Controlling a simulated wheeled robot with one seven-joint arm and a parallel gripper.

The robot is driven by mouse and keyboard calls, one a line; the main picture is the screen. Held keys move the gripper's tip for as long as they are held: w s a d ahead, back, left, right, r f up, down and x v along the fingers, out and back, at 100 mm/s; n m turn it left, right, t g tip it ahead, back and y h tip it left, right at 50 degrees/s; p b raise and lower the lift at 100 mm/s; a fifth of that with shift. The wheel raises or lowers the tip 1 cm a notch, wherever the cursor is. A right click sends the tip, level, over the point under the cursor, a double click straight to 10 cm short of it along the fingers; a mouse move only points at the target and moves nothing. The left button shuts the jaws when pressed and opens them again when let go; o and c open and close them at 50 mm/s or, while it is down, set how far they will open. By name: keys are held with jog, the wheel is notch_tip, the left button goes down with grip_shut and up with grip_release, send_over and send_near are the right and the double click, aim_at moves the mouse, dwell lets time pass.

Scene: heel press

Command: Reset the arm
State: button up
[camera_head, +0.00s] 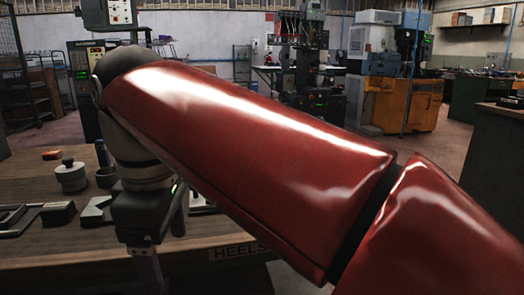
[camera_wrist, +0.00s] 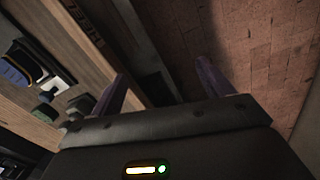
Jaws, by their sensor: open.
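My gripper (camera_wrist: 162,90) shows in the wrist view with its two purple fingers apart and nothing between them. It points down past the front edge of the wooden workbench (camera_wrist: 65,30), with brick-like floor beyond. In the head view my red arm crosses the picture from lower right to upper left. My gripper hangs from its far end at the bench's front edge, and its fingertips are partly out of sight there.
The workbench (camera_head: 60,245) carries a round metal pot (camera_head: 71,177), dark blocks (camera_head: 58,213) and small parts at the left. My arm hides much of its right side. Machines, including an orange one (camera_head: 408,105), stand farther back on open floor.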

jog(key=d+f+m+t, duration=0.1)
jog(key=d+f+m, duration=0.5)
jog(key=d, duration=0.3)
jog(key=s+d+f+m+t, duration=0.1)
jog(key=d+f+m+t, duration=0.1)
jog(key=d+f+m, duration=0.4)
jog(key=s+d+f+m+t, duration=0.1)
jog(key=d+f+m, duration=0.5)
jog(key=d, duration=0.7)
jog(key=shift+f+t, duration=0.4)
jog(key=shift+f, duration=0.1)
